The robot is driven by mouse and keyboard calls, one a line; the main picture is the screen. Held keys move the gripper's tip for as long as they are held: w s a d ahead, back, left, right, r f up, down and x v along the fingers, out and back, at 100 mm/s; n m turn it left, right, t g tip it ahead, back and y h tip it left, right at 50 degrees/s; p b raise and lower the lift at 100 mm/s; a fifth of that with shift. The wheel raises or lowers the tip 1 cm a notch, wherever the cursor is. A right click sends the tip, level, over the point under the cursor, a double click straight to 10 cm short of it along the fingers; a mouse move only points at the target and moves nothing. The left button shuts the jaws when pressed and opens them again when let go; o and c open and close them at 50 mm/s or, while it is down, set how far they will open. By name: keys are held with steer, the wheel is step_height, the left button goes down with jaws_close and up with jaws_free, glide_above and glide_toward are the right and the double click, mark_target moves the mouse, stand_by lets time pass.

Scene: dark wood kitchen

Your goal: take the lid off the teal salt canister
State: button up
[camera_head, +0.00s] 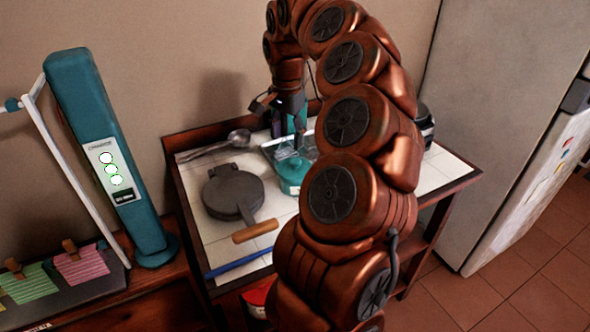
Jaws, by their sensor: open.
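A teal round canister (293,173) with a lid and a small knob on top stands on the white tiled top of the wooden table, partly hidden by my arm on its right. I cannot read a label on it. My gripper (281,108) is open and points down above the back part of the table, behind and above the canister and apart from it. A teal upright thing (301,117) shows just beside the fingers; I cannot tell whether they touch it.
A clear tray (272,147) lies behind the canister. A dark round press (233,192) with a wooden handle, a metal ladle (238,137) and a blue bar (243,262) lie to the left and front. A fridge (500,120) stands right. My arm hides the table's right middle.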

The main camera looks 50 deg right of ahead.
mark_target(296, 160)
steer(key=shift+s+d+f+m, duration=0.15)
steer(key=shift+d+f+m, duration=0.15)
steer(key=shift+d, duration=0.35)
steer(key=shift+s+d+f+m, duration=0.2)
steer(key=shift+d+m, duration=0.1)
steer(key=shift+d, duration=0.3)
steer(key=shift+d+f, duration=0.15)
steer(key=shift+w+f+p, duration=0.1)
steer(key=shift+f+p, duration=1.2)
steer(key=shift+f, duration=2.4)
steer(key=c, duration=1)
steer(key=shift+c, duration=0.2)
